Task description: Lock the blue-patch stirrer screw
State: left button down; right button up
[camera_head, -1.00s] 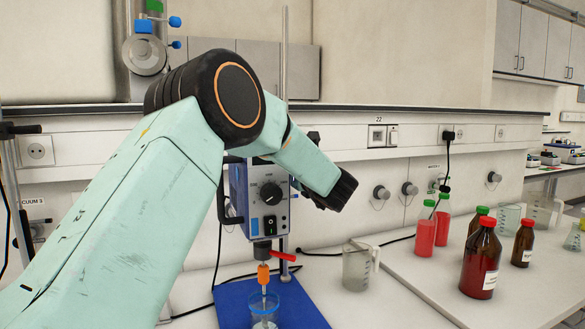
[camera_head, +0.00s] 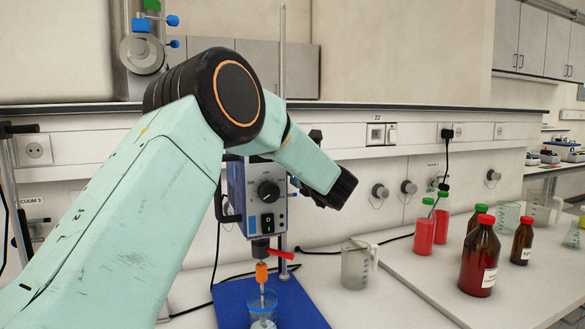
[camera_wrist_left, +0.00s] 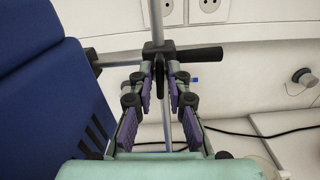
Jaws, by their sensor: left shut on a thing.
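The handle partly hides the rod. In the head view my left gripper is hidden. My right gripper is not in view.
A clear beaker (camera_head: 263,318) stands under the orange stirrer coupling (camera_head: 261,273). A clear jug (camera_head: 355,266) stands to the right. Brown bottles (camera_head: 480,262) and red-filled bottles (camera_head: 425,232) stand farther right. A dark cable (camera_head: 322,253) runs behind the jug.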

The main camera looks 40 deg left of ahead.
pick_arm(q)
jog(key=shift+w+d+m+p, duration=0.1)
jog(key=shift+m+p, duration=0.85)
jog(key=shift+m, duration=3.35)
jog(key=shift+w+d+m+p, duration=0.1)
jog(key=shift+m+p, duration=0.85)
jog(key=shift+m, duration=3.35)
jog(key=c, duration=1.3)
grip_release()
jog(key=shift+f, duration=0.15)
jog(key=shift+c, duration=0.2)
